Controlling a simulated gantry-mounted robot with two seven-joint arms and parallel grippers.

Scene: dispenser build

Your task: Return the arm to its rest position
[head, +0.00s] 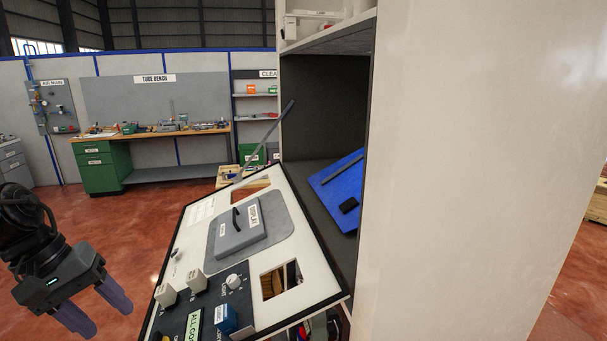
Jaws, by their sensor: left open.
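My left gripper (98,312) hangs at the lower left of the head view, over the red floor. Its two purple fingers are spread apart with nothing between them, and it is clear of the dispenser panel. The dispenser's tilted panel (186,240) fills the lower middle, to the right of my gripper. A grey hatch cover (238,236) with a dark handle lies on it. White knobs (196,281) and a blue block (226,318) are at its lower part. My right gripper is not seen.
The tall white cabinet side (470,180) takes up the right. A blue plate (338,190) leans inside the dark cabinet opening. A grey rod (268,140) stands up from the panel's far edge. A workbench (155,134) stands far back. The floor (130,225) left of the panel is free.

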